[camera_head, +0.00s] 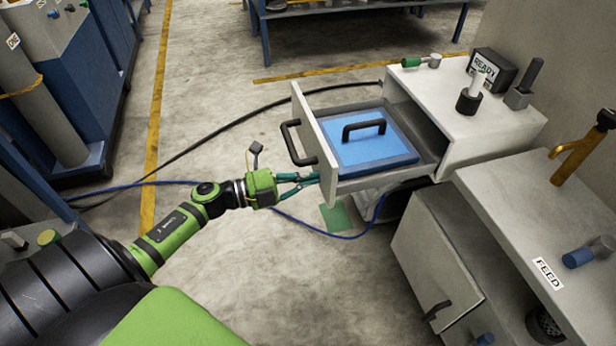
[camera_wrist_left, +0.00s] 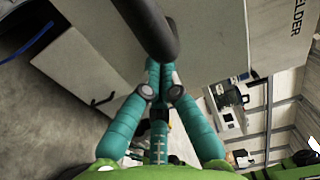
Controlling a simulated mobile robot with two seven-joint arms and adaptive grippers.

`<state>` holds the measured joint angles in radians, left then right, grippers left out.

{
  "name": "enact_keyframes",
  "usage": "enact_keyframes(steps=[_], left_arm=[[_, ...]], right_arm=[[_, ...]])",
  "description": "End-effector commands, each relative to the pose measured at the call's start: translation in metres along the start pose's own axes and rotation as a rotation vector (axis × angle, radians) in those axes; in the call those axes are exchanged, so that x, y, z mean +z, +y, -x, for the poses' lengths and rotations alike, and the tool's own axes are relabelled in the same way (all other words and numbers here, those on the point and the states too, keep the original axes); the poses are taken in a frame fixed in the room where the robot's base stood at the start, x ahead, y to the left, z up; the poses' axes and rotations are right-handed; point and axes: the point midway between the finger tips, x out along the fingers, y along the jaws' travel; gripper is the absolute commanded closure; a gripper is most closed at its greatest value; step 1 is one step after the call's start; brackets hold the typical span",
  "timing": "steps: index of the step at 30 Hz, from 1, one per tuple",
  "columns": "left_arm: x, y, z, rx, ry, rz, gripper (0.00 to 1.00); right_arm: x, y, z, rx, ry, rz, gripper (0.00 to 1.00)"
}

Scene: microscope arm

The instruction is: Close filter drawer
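The filter drawer stands pulled out of the white cabinet (camera_head: 500,122) in the head view. Its pale front panel (camera_head: 318,135) carries a black handle (camera_head: 291,145). A blue filter (camera_head: 372,152) with its own black handle lies inside the drawer. My left gripper (camera_head: 314,179) has teal fingers that come together at the tips, with nothing seen between them. The tips are by the lower part of the front panel, below the handle; contact cannot be told. In the left wrist view, the fingertips (camera_wrist_left: 160,72) meet just under a dark bar, apparently the drawer handle (camera_wrist_left: 148,28). My right gripper is out of view.
A lower cabinet with a partly open door (camera_head: 435,270) and a FEED-labelled top (camera_head: 540,215) stands at right. A READY display (camera_head: 492,72) sits on the white cabinet. Black and blue cables cross the floor. Open floor (camera_head: 250,270) lies in front of the drawer.

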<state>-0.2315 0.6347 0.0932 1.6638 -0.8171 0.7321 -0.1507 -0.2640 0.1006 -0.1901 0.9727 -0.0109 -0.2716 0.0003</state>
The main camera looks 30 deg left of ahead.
Motion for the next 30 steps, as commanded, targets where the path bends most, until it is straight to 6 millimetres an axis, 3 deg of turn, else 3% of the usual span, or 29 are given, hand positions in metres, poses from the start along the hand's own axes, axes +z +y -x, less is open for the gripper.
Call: enact_keyframes(steps=[8,14,20,30], left_arm=[[0.000,0.000,-0.002,-0.001,0.000,0.000,1.00],[0.000,-0.001,-0.022,-0.004,0.001,-0.001,1.00],[0.000,-0.002,-0.066,-0.006,0.001,-0.003,1.00],[0.000,-0.001,-0.160,-0.006,0.001,-0.002,1.00]], right_arm=[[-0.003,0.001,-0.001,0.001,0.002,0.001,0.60],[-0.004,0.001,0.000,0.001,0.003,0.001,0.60],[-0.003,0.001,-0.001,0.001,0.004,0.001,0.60],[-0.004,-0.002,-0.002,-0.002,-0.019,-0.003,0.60]])
